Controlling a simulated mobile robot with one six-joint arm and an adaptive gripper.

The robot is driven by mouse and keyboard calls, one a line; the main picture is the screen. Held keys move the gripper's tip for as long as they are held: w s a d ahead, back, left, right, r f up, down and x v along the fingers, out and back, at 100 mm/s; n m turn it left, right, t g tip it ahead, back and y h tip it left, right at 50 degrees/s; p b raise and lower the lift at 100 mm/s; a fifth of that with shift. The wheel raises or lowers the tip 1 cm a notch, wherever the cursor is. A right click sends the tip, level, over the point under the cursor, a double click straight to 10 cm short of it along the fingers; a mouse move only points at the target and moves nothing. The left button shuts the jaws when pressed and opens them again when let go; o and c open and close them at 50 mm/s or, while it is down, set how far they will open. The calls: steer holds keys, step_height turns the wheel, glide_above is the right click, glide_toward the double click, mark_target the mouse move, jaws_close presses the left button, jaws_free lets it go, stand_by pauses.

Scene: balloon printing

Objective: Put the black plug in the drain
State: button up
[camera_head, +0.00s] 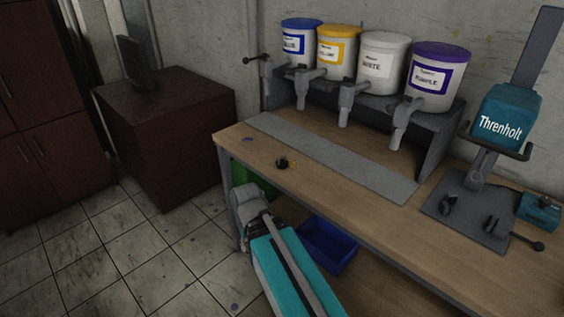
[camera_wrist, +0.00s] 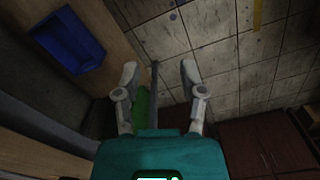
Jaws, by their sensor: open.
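A small dark object (camera_head: 283,163), which looks like the black plug, sits on the wooden workbench (camera_head: 345,208) near its front edge, left of the middle. It is too small to make out fully, and I do not see it in the wrist view. I cannot make out a drain in either view. My gripper (camera_wrist: 159,75) is open and empty in the wrist view. It is beside the bench's left end, with a table leg and floor tiles showing between and beyond its fingers. My arm reaches up in front of the bench in the head view.
A blue bin (camera_head: 328,246) and a green bin (camera_head: 252,181) are under the bench. Several paint buckets (camera_head: 382,56) with dispensers stand at the back. A Threnholt machine (camera_head: 505,120) is at right. A grey strip (camera_head: 335,158) lies on the bench. A dark cabinet (camera_head: 168,135) stands left.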

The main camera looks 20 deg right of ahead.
steer(key=w+d+r+m+t+p, duration=0.2)
steer(key=w+d+r+m+p, duration=1.2)
steer(key=w+d+r+p, duration=0.7)
steer(key=w+d, duration=0.2)
steer(key=w, duration=0.1)
steer(key=shift+d+r+y, duration=0.2)
steer(key=shift+r+y, duration=0.1)
steer(key=shift+y, duration=0.1)
steer(key=shift+f, duration=0.1)
steer(key=b, duration=0.8)
glide_above(284, 163)
step_height(284, 163, down, 8)
steer(key=shift+f, duration=0.15)
steer(key=shift+f+b, duration=0.15)
steer(key=shift+b, duration=0.15)
